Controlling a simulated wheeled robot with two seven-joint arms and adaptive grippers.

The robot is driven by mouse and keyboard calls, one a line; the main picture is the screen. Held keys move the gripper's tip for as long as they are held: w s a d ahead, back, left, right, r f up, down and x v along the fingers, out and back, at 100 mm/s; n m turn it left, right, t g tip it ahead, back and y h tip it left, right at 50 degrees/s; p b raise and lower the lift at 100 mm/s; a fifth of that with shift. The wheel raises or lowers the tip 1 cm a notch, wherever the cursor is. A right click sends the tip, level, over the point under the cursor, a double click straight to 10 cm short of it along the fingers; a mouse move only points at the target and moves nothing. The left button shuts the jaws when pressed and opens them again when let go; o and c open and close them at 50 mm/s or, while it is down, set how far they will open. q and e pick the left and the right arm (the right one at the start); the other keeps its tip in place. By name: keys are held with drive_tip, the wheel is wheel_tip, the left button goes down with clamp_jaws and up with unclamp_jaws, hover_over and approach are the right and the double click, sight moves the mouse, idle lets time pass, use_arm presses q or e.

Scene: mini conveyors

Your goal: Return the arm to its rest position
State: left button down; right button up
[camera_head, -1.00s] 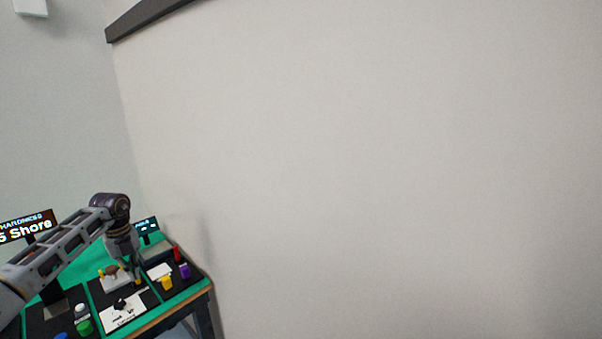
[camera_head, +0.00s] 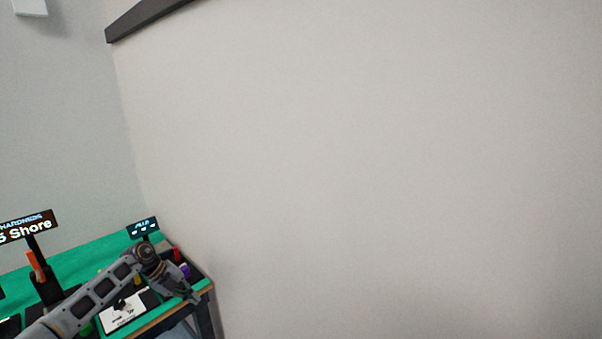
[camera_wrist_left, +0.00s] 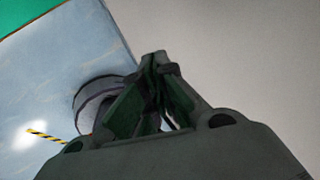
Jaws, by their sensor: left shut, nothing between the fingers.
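My left arm comes in from the lower left in the head view, low over the green-topped table (camera_head: 70,256). My left gripper (camera_head: 194,298) hangs at the table's right front corner, pointing down and right. In the left wrist view the left gripper (camera_wrist_left: 156,60) has its fingertips together with nothing between them. Behind it show pale floor and a grey surface. My right gripper is not in view.
On the table are a sign reading "Shore" (camera_head: 27,227), a small dark display (camera_head: 143,227), a white card (camera_head: 124,312), a red item (camera_head: 177,254) and a purple item (camera_head: 185,270). A bare wall (camera_head: 400,170) fills the right. Yellow-black tape (camera_wrist_left: 45,136) marks the floor.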

use_arm(q)
drive_tip(key=d+f+n+t+h, duration=0.4)
drive_tip(key=d+f+n+t, duration=0.1)
drive_tip(key=d+f, duration=0.6)
drive_tip(key=s+a+f+n+t+y, duration=0.25)
drive_tip(key=s+f+n, duration=0.3)
drive_tip(key=f, duration=0.55)
drive_tip(key=s+a+f+n+t+y, duration=0.1)
drive_tip(key=s+f+n+t+y, duration=0.15)
drive_tip(key=s+f+n, duration=0.6)
drive_tip(key=s+a+f+n+g+y, duration=0.15)
drive_tip(key=s+f+g+y, duration=0.35)
drive_tip(key=s+f, duration=1.4)
drive_tip(key=s+d+f+n+g, duration=0.2)
drive_tip(key=s+f+g, duration=0.1)
drive_tip(key=s, duration=1.1)
drive_tip(key=s+d+f+n+g, duration=0.2)
drive_tip(key=s, duration=1.2)
drive_tip(key=shift+f+g, duration=0.4)
drive_tip(key=c, duration=2.2)
unclamp_jaws()
